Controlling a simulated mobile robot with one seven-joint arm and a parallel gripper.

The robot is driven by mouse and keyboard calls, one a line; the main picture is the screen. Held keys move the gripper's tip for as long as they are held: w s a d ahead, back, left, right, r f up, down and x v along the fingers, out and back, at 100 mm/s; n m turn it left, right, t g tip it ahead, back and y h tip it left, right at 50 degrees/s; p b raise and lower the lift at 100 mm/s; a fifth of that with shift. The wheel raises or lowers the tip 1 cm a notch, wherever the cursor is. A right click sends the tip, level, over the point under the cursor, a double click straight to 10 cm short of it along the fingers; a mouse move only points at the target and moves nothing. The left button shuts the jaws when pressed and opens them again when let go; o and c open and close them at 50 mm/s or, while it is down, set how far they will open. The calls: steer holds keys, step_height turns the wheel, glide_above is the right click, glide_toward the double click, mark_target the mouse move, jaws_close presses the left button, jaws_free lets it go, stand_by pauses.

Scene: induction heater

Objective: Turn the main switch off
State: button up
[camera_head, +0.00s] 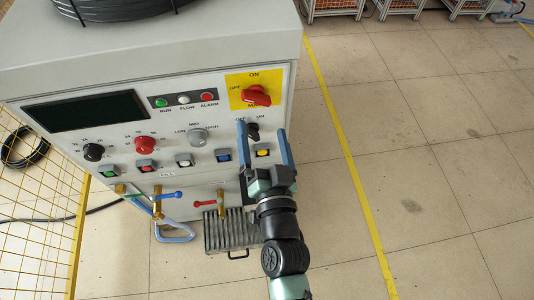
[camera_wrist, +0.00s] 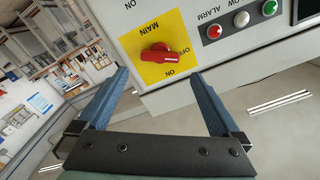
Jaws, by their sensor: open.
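The main switch is a red rotary knob (camera_head: 257,96) on a yellow plate (camera_head: 236,101) at the upper right of the machine's front panel. The plate has ON at the top and OFF at the left. The knob's grip lies roughly crosswise; I cannot tell for certain which label it points to. My gripper (camera_head: 262,128) is open and empty, below the switch in the head view. In the wrist view, the red knob (camera_wrist: 160,56) shows just beyond the gap between my open fingertips (camera_wrist: 160,75), not between the fingers.
A black selector knob (camera_head: 252,133) sits behind my fingers in the head view. RUN, FLOW and ALARM lamps (camera_head: 184,100) and a dark screen (camera_head: 85,111) are to the left. Below are coloured buttons and valves with red (camera_head: 204,203) and blue levers. Floor at right is clear.

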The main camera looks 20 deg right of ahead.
steer(key=shift+b+v, duration=0.35)
steer(key=shift+v, duration=2)
